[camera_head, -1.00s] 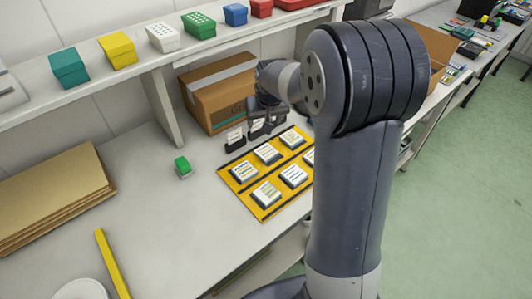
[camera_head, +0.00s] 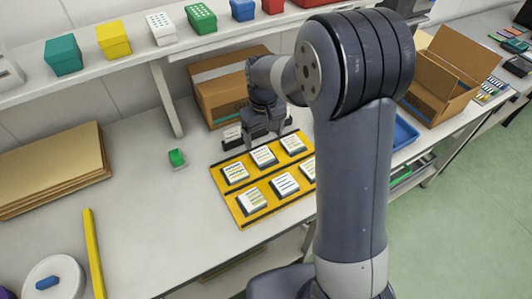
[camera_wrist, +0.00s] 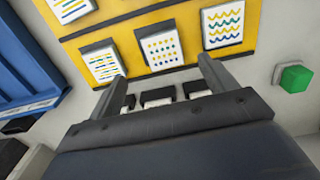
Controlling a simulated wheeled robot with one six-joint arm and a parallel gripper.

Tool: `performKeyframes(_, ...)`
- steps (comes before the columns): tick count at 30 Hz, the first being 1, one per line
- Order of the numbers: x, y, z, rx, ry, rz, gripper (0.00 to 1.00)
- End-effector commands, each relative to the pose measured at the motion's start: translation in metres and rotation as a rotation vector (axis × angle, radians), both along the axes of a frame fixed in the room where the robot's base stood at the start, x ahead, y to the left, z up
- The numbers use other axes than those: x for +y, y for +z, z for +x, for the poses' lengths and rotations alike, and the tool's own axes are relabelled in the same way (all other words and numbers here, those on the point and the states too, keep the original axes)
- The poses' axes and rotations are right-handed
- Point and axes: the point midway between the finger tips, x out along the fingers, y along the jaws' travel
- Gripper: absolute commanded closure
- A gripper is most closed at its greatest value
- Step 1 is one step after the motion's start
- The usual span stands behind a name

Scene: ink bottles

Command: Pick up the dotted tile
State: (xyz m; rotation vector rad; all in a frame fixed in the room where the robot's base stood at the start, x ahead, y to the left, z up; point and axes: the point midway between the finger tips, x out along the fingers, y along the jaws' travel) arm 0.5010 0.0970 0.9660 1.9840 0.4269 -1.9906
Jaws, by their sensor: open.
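The dotted tile (camera_wrist: 160,46) is a white-topped square with rows of small coloured dots. It lies on the yellow mat (camera_wrist: 130,23), in the middle of the row nearest my gripper. In the head view I take it as the middle tile (camera_head: 264,156) of the mat's far row; its dots are too small to read there. My gripper (camera_head: 264,138) is open at the mat's far edge. In the wrist view the dotted tile shows just beyond and between the fingertips (camera_wrist: 162,68), with nothing held.
A striped tile (camera_wrist: 103,63) and a wavy-line tile (camera_wrist: 222,24) flank it. Black-and-white pieces (camera_head: 232,133) stand behind the mat, near a cardboard box (camera_head: 218,95). A green block (camera_head: 176,157) lies to the left. A shelf (camera_head: 140,62) runs above.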

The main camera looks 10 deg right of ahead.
Motion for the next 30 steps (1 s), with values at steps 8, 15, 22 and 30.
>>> performKeyframes(8, 0.0, -0.027, 0.0, 0.0, -0.001, 0.0, 0.2)
performKeyframes(15, 0.007, -0.055, 0.002, 0.001, 0.0, 0.0, 0.2)
performKeyframes(22, 0.006, -0.076, 0.003, -0.002, -0.002, 0.0, 0.2)
performKeyframes(30, 0.006, -0.077, 0.003, -0.004, -0.002, 0.001, 0.24)
